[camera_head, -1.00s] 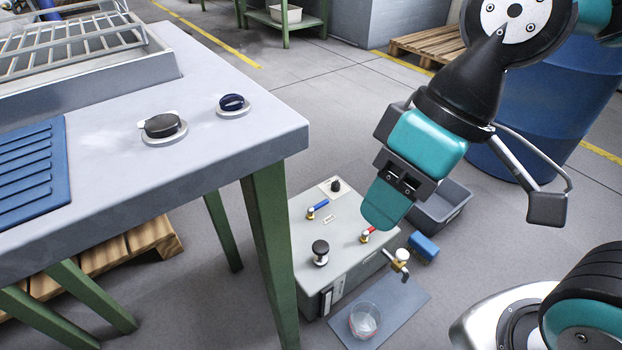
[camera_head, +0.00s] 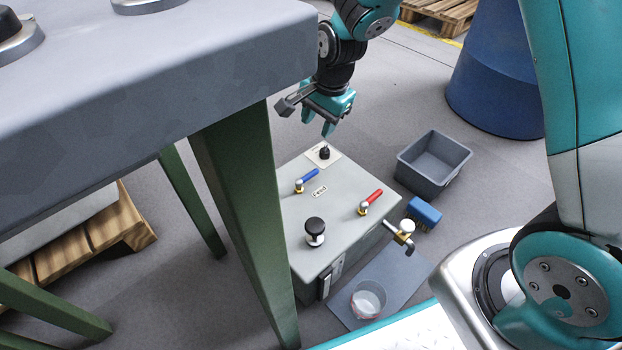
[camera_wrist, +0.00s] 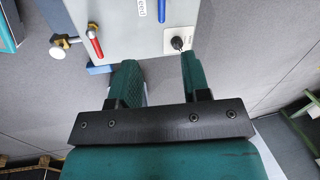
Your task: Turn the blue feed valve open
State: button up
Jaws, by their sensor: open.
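The blue feed valve (camera_head: 307,181) is a blue lever on a brass fitting, on top of a grey box (camera_head: 292,215) on the floor, beside a "Feed" label (camera_head: 320,192). Its blue lever (camera_wrist: 161,10) also shows at the top of the wrist view, cut by the frame edge. My gripper (camera_head: 318,122) is open and empty, above the far end of the box, past the blue lever. In the wrist view my fingers (camera_wrist: 158,78) are apart, with the blue lever ahead of them and the black knob (camera_wrist: 178,42) ahead of the right finger.
A red-handled valve (camera_head: 370,202) and a black knob (camera_head: 315,230) stand on the same box. A brass tap (camera_head: 403,233) sticks out over a mat with a clear beaker (camera_head: 368,300). A table (camera_head: 235,60) overhangs the left. A grey bin (camera_head: 432,162) and blue brush (camera_head: 424,212) lie right.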

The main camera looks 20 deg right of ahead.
jog(key=m, duration=0.2)
send_near(310, 174)
jog(key=shift+h, duration=0.3)
jog(key=f+b, duration=0.3)
jog(key=w+f+b, duration=0.1)
jog(key=f+b, duration=0.1)
jog(key=b, duration=0.1)
jog(key=a+f+b, duration=0.1)
jog(key=f+b, duration=0.2)
jog(key=b, duration=0.1)
jog(key=shift+w+f, duration=0.3)
jog(key=shift+f, duration=0.1)
grip_shut()
